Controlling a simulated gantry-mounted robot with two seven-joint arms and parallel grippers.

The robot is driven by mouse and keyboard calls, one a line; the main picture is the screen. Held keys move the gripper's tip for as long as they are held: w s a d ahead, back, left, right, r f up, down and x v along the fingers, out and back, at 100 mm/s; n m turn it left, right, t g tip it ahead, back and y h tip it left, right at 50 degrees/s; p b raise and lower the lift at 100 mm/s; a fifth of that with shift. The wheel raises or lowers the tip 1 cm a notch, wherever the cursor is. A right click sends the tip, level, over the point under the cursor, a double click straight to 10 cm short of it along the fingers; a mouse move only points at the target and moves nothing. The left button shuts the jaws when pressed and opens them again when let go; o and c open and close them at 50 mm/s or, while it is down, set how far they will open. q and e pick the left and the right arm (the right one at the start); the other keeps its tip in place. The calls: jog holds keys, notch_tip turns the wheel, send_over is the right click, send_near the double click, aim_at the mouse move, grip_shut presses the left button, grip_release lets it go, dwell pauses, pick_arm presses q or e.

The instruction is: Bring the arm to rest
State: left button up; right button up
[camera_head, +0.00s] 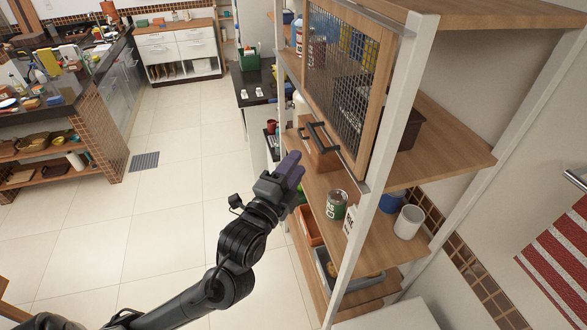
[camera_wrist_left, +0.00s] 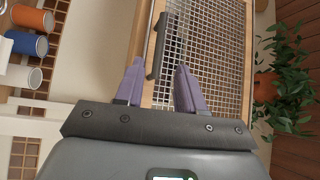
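My left gripper (camera_head: 293,165) is on its black arm, which reaches up from the bottom of the head view. Its purple fingers are just left of the wooden shelf unit (camera_head: 437,123). In the left wrist view the left gripper (camera_wrist_left: 160,68) is open, with a clear gap between its fingers and nothing held. The mesh door (camera_head: 342,60) of the shelf's cabinet is above and right of it in the head view. The door's dark handle (camera_head: 322,138) is close to the fingers; in the left wrist view the handle (camera_wrist_left: 156,47) shows beyond the fingertips, apart from them. My right gripper is out of view.
A green can (camera_head: 336,205), a white cup (camera_head: 408,222) and a blue cup (camera_head: 391,202) stand on the shelf below the door. A grey bin (camera_head: 345,272) is lower down. A plant (camera_wrist_left: 290,85) is right in the wrist view. The tiled floor (camera_head: 170,215) left of the arm is free.

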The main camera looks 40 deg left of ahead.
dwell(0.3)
pick_arm(q)
jog(key=s+d+f+n+g+h+p, duration=0.2)
jog(key=s+d+f+n+g+p, duration=0.2)
jog(key=s+f, duration=0.6)
jog(key=s+d+f+n+g+h+p, duration=0.3)
jog(key=s+d+f+n+g, duration=0.4)
jog(key=s+f+g, duration=0.4)
jog(key=shift+s+d+f+h+p, duration=0.15)
jog(key=shift+d+f+h+p, duration=0.15)
jog(key=shift+d+f+p, duration=0.35)
jog(key=shift+f, duration=0.1)
